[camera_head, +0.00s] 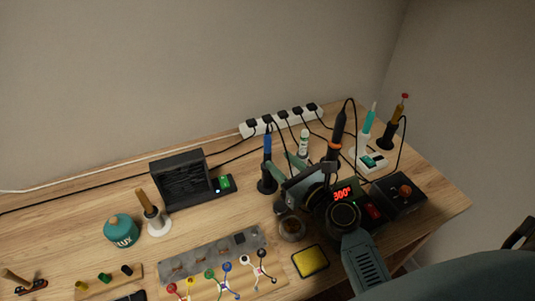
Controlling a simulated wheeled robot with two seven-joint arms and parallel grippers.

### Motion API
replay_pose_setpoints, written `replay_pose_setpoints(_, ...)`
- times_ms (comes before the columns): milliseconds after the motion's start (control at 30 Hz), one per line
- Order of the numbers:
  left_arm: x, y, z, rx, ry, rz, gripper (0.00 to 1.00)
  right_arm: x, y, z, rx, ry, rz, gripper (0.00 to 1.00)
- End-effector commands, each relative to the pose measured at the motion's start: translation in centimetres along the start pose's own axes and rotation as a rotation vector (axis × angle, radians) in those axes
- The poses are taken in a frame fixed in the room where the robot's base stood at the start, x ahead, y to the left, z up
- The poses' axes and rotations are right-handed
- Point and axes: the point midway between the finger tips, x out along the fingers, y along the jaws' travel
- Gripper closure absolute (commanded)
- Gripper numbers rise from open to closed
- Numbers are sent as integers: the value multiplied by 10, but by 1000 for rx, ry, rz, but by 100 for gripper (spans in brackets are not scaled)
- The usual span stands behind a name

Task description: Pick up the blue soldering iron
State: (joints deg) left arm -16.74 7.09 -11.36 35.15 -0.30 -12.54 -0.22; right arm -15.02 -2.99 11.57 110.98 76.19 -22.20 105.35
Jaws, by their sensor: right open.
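The blue soldering iron (267,147) stands upright in a black holder (267,185) near the middle of the bench. My right gripper (284,167) reaches in from the lower right. It is open, with its greenish fingers just right of the blue iron and its holder. I cannot tell whether a finger touches them. No iron shows between the fingers. My left gripper is not in view.
A digital soldering station (343,194), partly hidden by my wrist, and a black-and-orange iron (336,134) are close by. A power strip (281,121) lies behind. A fume extractor (179,180) stands left. A yellow sponge (311,261) and glass jar (292,229) are in front.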

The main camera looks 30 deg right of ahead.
Motion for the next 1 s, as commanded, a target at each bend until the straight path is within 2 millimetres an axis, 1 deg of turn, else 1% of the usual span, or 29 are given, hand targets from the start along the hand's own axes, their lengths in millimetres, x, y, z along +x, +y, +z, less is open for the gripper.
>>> replay_pose_setpoints(167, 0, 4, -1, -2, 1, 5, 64, 14, 3, -1, 1, -1, 1, 58)
replay_pose_setpoints(300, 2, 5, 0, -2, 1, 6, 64, 36, 8, -2, 2, -1, 0, 58)
replay_pose_setpoints(433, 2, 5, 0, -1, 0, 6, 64, 51, 8, -2, 0, -1, 0, 58)
replay_pose_setpoints(533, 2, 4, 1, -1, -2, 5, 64, 55, 8, -3, 0, 1, 0, 58)
replay_pose_setpoints(733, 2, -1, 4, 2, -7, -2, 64, 55, 8, -3, 0, 2, 0, 58)
replay_pose_setpoints(900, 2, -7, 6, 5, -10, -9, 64, 55, 8, -3, 0, 1, 0, 80)
replay_pose_setpoints(1000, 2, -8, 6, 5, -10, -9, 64, 55, 8, -3, 0, 1, 0, 93)
